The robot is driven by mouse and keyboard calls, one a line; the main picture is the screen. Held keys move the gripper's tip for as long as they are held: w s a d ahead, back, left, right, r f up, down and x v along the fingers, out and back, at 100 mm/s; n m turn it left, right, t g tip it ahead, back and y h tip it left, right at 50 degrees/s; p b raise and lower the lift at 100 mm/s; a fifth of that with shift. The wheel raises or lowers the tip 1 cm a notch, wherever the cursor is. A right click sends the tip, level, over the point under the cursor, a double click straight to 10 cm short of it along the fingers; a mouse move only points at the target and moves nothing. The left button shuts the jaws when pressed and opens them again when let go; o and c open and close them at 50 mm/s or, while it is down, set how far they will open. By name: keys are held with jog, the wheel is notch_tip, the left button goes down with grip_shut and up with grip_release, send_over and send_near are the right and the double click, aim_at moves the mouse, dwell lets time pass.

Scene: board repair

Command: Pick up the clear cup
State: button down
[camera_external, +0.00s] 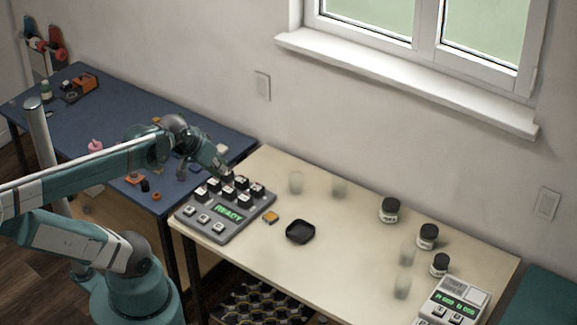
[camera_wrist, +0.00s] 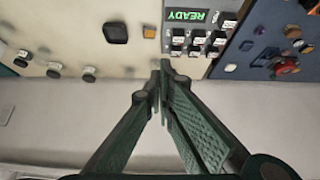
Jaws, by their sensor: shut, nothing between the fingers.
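Several clear cups stand on the cream table in the external view. One cup (camera_external: 296,183) is at the back left and another cup (camera_external: 339,187) is just right of it. Two more, a cup (camera_external: 407,252) and a nearer cup (camera_external: 402,286), stand towards the right. They are faint and see-through, and I cannot make them out in the wrist view. My gripper (camera_external: 229,174) is above the rear of the grey READY console, left of the nearest cup and apart from it. In the wrist view, my gripper (camera_wrist: 160,70) has its fingertips together and empty.
The grey console (camera_external: 204,229) with black-and-white blocks is at the table's left. A black dish (camera_external: 300,232) and a small yellow block (camera_external: 270,217) lie nearby. Black-lidded jars (camera_external: 390,210) and a scale-like device (camera_external: 452,303) are at right. The table's middle is mostly clear.

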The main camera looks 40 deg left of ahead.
dwell(0.4)
jog(key=c, duration=1.6)
grip_release()
